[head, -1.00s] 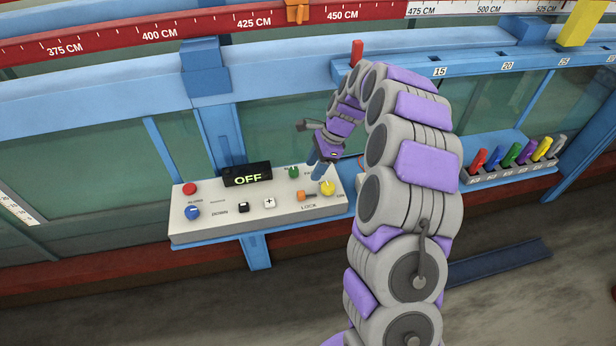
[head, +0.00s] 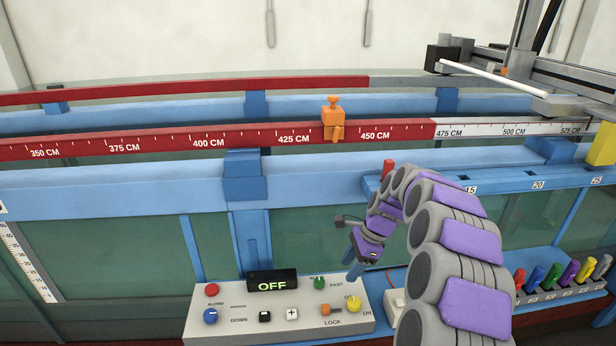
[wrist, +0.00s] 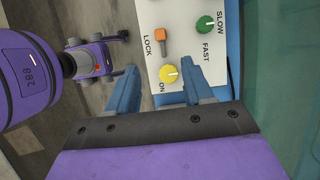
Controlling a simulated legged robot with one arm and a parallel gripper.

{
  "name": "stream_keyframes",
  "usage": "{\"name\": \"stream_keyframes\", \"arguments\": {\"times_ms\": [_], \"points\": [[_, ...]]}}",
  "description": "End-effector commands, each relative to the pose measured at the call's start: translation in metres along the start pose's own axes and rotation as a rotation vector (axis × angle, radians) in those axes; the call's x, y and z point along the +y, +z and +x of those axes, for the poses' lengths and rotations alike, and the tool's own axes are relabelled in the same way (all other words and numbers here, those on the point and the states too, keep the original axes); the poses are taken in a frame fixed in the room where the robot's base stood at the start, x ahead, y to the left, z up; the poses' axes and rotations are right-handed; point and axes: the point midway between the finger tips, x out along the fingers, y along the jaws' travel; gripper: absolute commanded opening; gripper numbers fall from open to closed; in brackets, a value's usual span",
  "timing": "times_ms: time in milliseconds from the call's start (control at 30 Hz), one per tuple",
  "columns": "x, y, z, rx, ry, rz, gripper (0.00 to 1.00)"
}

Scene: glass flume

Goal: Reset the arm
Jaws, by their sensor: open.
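My arm, grey with purple pads, arches up from the lower right in the head view. My gripper (head: 355,276) hangs at its end over the right part of the white control panel (head: 237,328). In the wrist view my gripper (wrist: 158,88) has two blue fingers spread apart. The yellow knob (wrist: 168,74) shows between them, with nothing held. The yellow knob (head: 353,304) also shows in the head view, just below the gripper. I cannot tell whether the fingers touch the panel.
The panel carries an OFF display (head: 272,285), a green knob (head: 320,283), an orange lock switch (head: 327,309) and a blue knob (head: 210,316). An orange clamp (head: 333,119) sits on the red scale rail. Coloured handles (head: 553,277) stand in a rack at right. Glass walls lie behind.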

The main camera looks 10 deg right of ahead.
Motion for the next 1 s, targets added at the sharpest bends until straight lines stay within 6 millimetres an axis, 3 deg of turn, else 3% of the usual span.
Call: {"name": "stream_keyframes", "arguments": {"times_ms": [167,500,733,1000], "points": [[0.025,0.025,-0.011,0.006,0.019,-0.131,0.51],[0.123,0.083,-0.037,0.052,0.096,-0.582,0.51],[0.199,0.099,-0.045,0.095,0.164,-0.861,0.51],[0.291,0.096,-0.044,0.145,0.263,-1.151,0.51]]}}
